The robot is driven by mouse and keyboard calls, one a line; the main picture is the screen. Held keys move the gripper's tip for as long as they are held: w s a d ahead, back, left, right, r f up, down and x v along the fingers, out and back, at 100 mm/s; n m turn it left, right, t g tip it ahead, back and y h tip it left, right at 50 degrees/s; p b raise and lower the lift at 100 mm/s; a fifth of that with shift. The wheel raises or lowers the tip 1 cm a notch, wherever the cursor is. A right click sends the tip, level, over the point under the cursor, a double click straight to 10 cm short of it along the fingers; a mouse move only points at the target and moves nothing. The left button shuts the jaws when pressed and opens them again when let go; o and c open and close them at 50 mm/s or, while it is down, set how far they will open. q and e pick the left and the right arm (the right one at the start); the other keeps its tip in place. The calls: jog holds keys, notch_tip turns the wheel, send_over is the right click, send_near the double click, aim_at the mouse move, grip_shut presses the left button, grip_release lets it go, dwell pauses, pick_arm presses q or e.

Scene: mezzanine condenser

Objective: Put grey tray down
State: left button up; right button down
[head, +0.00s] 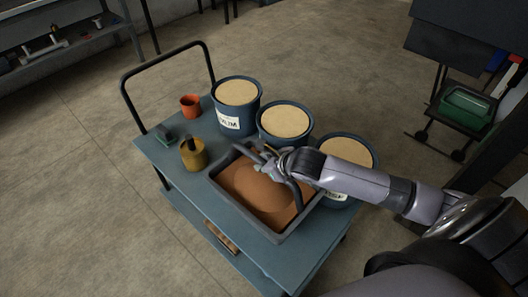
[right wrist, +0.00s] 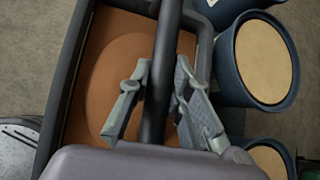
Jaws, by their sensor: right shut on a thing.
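The grey tray (head: 285,234) is a dark grey rectangular box with a brown filling and a dark handle (head: 297,189) arching over it. It is at the front right part of the blue cart top (head: 190,177); I cannot tell whether its base touches the surface. My right gripper (head: 270,166) is at the handle, above the tray. In the right wrist view the fingers (right wrist: 158,95) are on both sides of the handle bar (right wrist: 156,110), shut on it, with the brown filling behind. The tray's wall (right wrist: 68,85) also shows there. My left gripper is not in view.
Three blue buckets with tan contents (head: 238,110) stand along the cart's far side, close to the tray. An orange cup (head: 190,105), a yellow pot (head: 193,157) and a small green-topped item (head: 165,136) are at the left. A green bin (head: 466,107) stands at far right.

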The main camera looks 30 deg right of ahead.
jog(key=f, duration=0.4)
jog(key=shift+w+f, duration=0.2)
jog(key=shift+w, duration=0.05)
jog(key=c, duration=1.9)
grip_release()
jog(key=shift+s+f, duration=0.25)
jog(key=shift+f, duration=0.2)
jog(key=shift+c, duration=0.2)
jog(key=o, duration=0.4)
jog(key=shift+s+a+r, duration=0.1)
jog(key=shift+o, duration=0.4)
jog(key=v, duration=1.2)
